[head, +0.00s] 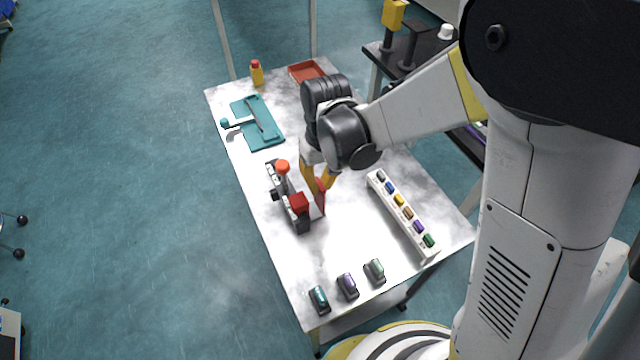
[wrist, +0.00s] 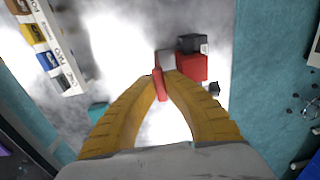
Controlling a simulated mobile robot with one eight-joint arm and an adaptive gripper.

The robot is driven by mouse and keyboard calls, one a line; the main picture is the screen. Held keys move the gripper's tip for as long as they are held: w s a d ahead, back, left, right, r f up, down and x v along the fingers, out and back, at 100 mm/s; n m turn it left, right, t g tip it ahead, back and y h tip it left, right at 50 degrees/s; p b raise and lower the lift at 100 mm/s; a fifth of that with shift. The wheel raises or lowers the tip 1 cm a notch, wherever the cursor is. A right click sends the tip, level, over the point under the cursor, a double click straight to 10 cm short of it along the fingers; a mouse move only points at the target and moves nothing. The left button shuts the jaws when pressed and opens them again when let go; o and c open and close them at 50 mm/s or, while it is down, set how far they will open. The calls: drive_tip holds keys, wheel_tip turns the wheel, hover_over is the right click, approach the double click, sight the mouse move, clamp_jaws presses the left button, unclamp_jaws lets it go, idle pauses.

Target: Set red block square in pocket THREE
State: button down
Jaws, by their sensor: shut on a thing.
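My gripper (head: 319,186) has its yellow fingers pointing down over the middle of the table. It is shut on a narrow red block (head: 321,197), which also shows between the fingertips in the wrist view (wrist: 159,86). A small grey part (wrist: 166,60) shows just past the block there; I cannot tell whether they are joined. The long white rack (head: 421,247) stands to the right of my gripper, with a row of coloured pieces in it. The rack is at the upper left of the wrist view (wrist: 72,80). Its labels are too small to read surely.
A black device (head: 303,222) with a red cube (head: 298,202) and an orange knob (head: 282,167) stands close left of my gripper. Several coloured pieces (head: 347,285) stand at the front edge. A teal fixture (head: 263,142), yellow bottle (head: 257,74) and red tray (head: 306,72) are at the back.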

drive_tip(key=shift+f, duration=0.2)
drive_tip(key=c, duration=1.6)
unclamp_jaws()
drive_tip(key=shift+r, duration=0.1)
